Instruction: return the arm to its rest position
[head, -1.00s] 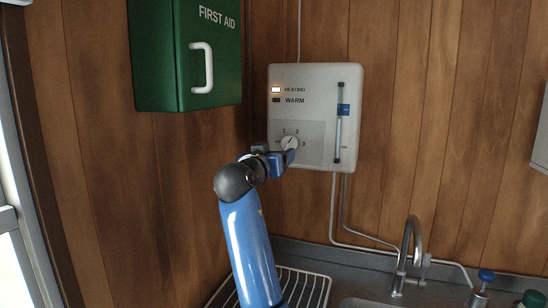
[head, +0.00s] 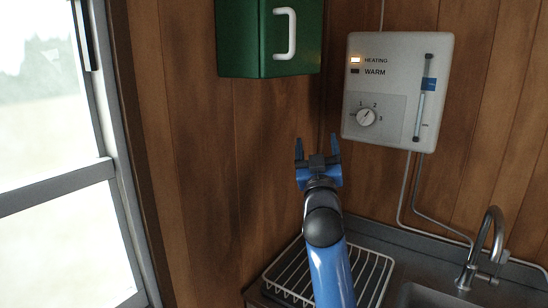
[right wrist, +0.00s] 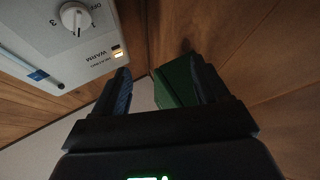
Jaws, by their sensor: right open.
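My right gripper (head: 317,150) is open and empty, pointing up in front of the wood-panelled wall in the head view. It is apart from the white heater unit (head: 394,92), to the left of its dial (head: 366,117). The heater's "HEATING" light is lit. In the right wrist view both fingers (right wrist: 165,92) stand apart with nothing held between them. The heater's dial (right wrist: 75,16) shows there at the upper left. My left gripper is in neither view.
A green first aid box (head: 268,45) hangs on the wall above and left of the gripper. A white wire rack (head: 375,262) stands below my arm. A tap (head: 484,245) and sink (head: 425,296) are at the right. A window (head: 60,150) is at the left.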

